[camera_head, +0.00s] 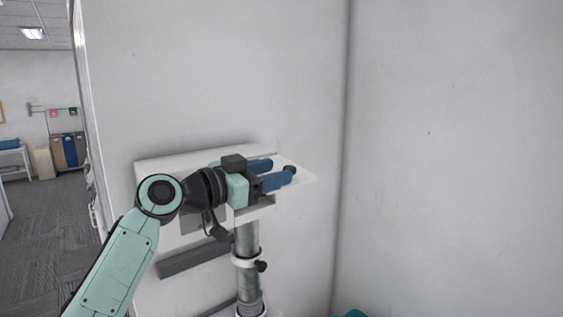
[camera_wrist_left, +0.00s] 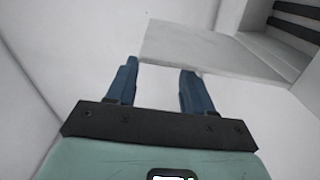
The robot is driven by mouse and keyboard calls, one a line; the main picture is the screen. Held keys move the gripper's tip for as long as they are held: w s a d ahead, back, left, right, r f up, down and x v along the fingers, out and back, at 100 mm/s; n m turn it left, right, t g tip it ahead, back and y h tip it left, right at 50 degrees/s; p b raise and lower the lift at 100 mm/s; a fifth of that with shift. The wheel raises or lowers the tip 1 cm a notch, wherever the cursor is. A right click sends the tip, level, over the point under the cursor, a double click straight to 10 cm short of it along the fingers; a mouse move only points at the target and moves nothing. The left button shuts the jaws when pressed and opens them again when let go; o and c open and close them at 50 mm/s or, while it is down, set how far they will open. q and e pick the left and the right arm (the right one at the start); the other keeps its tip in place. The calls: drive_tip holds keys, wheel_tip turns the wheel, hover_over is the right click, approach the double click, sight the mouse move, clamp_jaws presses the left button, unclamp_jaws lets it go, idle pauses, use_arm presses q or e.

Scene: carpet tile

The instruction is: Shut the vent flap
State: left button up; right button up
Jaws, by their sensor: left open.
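The white vent box (camera_head: 165,170) is on the wall in the head view, largely behind my left arm. My right gripper is out of view.
A grey metal pipe (camera_head: 247,275) with a white collar and dark knob runs down below the box. A plain white wall (camera_head: 460,150) meets the back wall at a corner on the right. Carpeted floor (camera_head: 50,220) and several bins (camera_head: 70,150) lie far left.

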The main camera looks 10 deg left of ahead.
use_arm(q)
drive_tip(key=shift+p+x, duration=0.3)
drive_tip(key=shift+x, duration=0.8)
drive_tip(key=shift+w+d, duration=0.25)
drive_tip(key=shift+w, duration=0.05)
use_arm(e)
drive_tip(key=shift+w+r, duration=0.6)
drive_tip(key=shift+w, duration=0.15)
use_arm(q)
drive_tip(key=shift+s, duration=0.1)
drive_tip(key=shift+c, duration=0.4)
clamp_jaws()
drive_tip(key=shift+f, duration=0.1)
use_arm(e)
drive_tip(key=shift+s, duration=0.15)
